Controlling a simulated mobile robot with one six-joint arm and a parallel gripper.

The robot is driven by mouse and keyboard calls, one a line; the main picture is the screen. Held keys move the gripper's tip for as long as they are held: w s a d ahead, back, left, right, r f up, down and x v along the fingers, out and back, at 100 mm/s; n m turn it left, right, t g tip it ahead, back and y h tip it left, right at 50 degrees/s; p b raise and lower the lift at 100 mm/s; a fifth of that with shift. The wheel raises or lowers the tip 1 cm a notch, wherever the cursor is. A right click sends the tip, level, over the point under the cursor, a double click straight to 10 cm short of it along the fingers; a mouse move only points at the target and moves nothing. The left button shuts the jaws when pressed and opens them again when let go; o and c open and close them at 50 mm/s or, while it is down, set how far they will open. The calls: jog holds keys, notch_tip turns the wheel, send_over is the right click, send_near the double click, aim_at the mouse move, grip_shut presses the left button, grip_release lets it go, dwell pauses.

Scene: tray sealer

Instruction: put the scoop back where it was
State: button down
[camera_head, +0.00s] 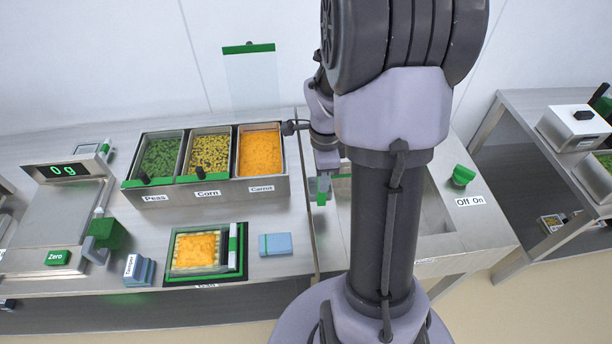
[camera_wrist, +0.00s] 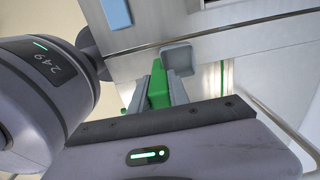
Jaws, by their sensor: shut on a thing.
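My gripper (camera_head: 322,186) is shut on the green handle of the scoop (camera_wrist: 157,92), seen between the two fingers in the wrist view. The scoop's grey bowl (camera_wrist: 178,60) shows just beyond the fingertips. In the head view, a bit of green on the scoop (camera_head: 322,199) shows at the gripper, right of the carrot bin (camera_head: 263,190). My arm hides much of the area behind and right of the gripper. I cannot tell whether the scoop touches anything below it.
The peas bin (camera_head: 156,198) and corn bin (camera_head: 208,194) stand left of the carrot bin. A green-edged clear panel (camera_head: 250,85) stands upright behind. A tray of carrot (camera_head: 195,252) sits in a green frame. A scale (camera_head: 55,220) is at left; a green knob (camera_head: 462,175) is at right.

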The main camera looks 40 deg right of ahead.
aim_at(326, 196)
jog(key=shift+s+d+f, duration=0.15)
jog(key=shift+s+d, duration=0.15)
jog(key=shift+d, duration=0.2)
notch_tip(326, 196, down, 7)
jog(key=b, duration=0.6)
jog(key=shift+f, duration=0.2)
jog(key=shift+f, duration=0.15)
jog(key=c, duration=1.2)
grip_release()
jog(key=shift+c, duration=1.4)
